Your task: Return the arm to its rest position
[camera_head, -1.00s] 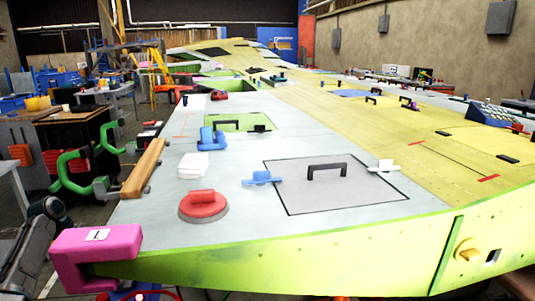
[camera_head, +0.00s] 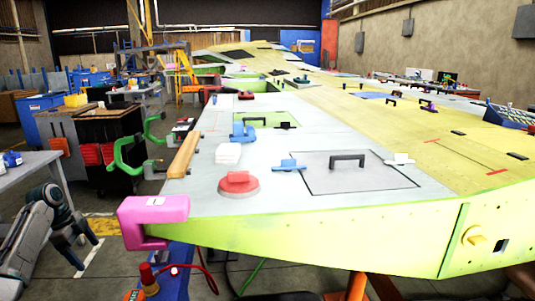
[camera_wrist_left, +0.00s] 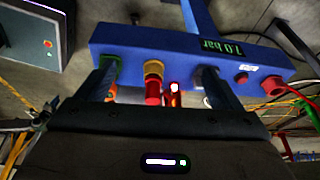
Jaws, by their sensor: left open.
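My left arm (camera_head: 27,230) comes in from the lower left of the head view, over the floor and clear of the wing. Its gripper (camera_head: 86,252) points down and right with two dark fingers spread apart, and nothing shows between them. In the left wrist view, the open fingers (camera_wrist_left: 157,75) reach toward a blue box (camera_wrist_left: 140,42) with a "7.0 bar" display. A yellow-topped red fitting (camera_wrist_left: 153,82) and a second red fitting appear beyond the gap. I cannot tell how far they are from the fingers. My right gripper is not in view.
The wing panel (camera_head: 330,228) fills the middle and right, with a pink clamp (camera_head: 152,215) on its near left corner. A grey table (camera_head: 35,165) stands at left.

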